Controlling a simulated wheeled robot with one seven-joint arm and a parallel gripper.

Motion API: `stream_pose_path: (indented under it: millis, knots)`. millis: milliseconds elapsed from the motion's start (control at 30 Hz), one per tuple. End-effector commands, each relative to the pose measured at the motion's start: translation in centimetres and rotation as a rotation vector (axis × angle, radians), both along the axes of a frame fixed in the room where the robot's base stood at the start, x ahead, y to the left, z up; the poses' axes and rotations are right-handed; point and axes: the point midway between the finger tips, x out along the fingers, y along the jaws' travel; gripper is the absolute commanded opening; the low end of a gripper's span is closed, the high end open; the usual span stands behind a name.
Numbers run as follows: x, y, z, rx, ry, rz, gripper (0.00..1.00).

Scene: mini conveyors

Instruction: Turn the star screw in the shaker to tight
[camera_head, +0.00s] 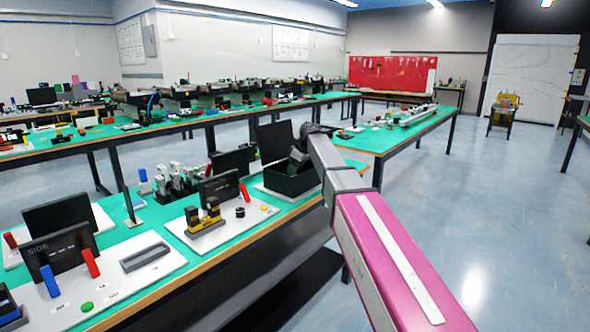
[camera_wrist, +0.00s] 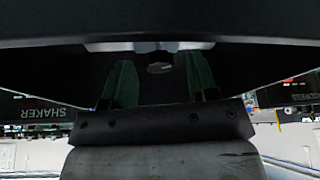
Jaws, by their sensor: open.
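In the head view the shaker is most likely the dark box-shaped unit (camera_head: 291,180) on the green bench, beneath the end of my arm. In the wrist view a panel labelled SHAKER (camera_wrist: 45,112) shows at the left. A small grey round knob (camera_wrist: 159,66), apparently the star screw, sits under a dark overhanging body. My gripper (camera_wrist: 160,78) is open, its two green fingers on either side of the knob with gaps showing. Its star shape and how far it is turned cannot be told. In the head view my gripper (camera_head: 298,155) is small and dark over the unit.
White station boards with black panels stand along the green bench (camera_head: 135,232). Near the shaker are a yellow-and-black device (camera_head: 205,216) and a rack of grey parts (camera_head: 180,183). Another bench (camera_head: 400,130) stands beyond. The floor at the right is clear.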

Motion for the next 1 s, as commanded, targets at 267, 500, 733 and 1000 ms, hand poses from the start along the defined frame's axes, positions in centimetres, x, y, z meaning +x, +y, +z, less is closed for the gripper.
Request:
stream_pose_path:
  millis: [267,500,733,1000]
  knots:
    - [0.0,-0.03,0.03,0.0,0.0,0.0,0.04]
    - [-0.05,-0.02,0.04,0.0,0.0,-0.016,0.04]
    - [-0.18,0.02,0.05,0.0,0.0,-0.112,0.05]
    - [-0.32,0.07,0.06,0.001,-0.001,-0.336,0.05]
